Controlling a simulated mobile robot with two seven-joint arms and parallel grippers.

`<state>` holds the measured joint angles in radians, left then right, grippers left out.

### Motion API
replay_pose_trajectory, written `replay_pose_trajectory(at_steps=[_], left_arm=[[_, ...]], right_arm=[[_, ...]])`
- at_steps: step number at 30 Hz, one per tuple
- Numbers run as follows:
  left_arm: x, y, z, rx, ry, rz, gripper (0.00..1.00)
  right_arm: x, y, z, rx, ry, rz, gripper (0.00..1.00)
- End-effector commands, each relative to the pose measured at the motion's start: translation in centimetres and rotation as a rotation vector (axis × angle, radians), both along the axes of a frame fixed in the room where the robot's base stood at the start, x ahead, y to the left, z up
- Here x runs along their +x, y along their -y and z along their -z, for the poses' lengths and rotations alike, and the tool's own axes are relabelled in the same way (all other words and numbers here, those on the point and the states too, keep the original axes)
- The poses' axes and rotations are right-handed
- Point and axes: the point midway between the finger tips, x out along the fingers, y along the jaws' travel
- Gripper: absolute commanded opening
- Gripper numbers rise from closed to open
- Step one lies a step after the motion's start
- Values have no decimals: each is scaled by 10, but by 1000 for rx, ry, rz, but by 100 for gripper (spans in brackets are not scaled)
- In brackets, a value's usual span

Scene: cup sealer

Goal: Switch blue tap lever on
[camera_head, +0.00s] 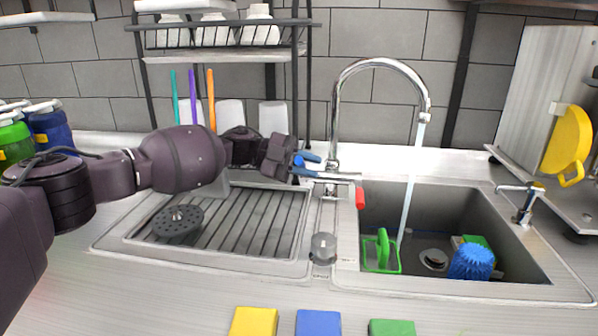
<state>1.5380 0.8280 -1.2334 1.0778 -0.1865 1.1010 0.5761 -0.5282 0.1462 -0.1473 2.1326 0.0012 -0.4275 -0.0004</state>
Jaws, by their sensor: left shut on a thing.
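The chrome tap (336,110) stands behind the sink, with its tall spout arching over the right basin. Its blue lever (312,157) points left, at the tip of my left gripper (294,160). My left arm comes in from the left over the drainboard, and the gripper is shut on the blue lever. The fingers partly hide the lever's end. A red lever (360,198) hangs at the right of the tap body. A stream of water (410,180) falls from the spout into the basin. My right gripper is not in view.
A ribbed drainboard (255,225) lies left. A dish rack (215,55) stands behind. Yellow (254,322), blue (318,323) and green (391,327) blocks lie at the front.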

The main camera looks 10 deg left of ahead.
Motion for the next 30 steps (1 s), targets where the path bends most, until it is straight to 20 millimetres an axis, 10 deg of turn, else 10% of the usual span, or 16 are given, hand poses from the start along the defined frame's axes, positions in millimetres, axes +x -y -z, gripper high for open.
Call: replay_pose_trajectory(at_steps=[26,27,30], left_arm=[[10,1,-10,-2,-130,-5,0],[10,1,-10,-2,-130,-5,24],[10,1,-10,-1,-130,-4,40]], right_arm=[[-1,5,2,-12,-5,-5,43],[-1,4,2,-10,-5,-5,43],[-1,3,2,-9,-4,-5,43]])
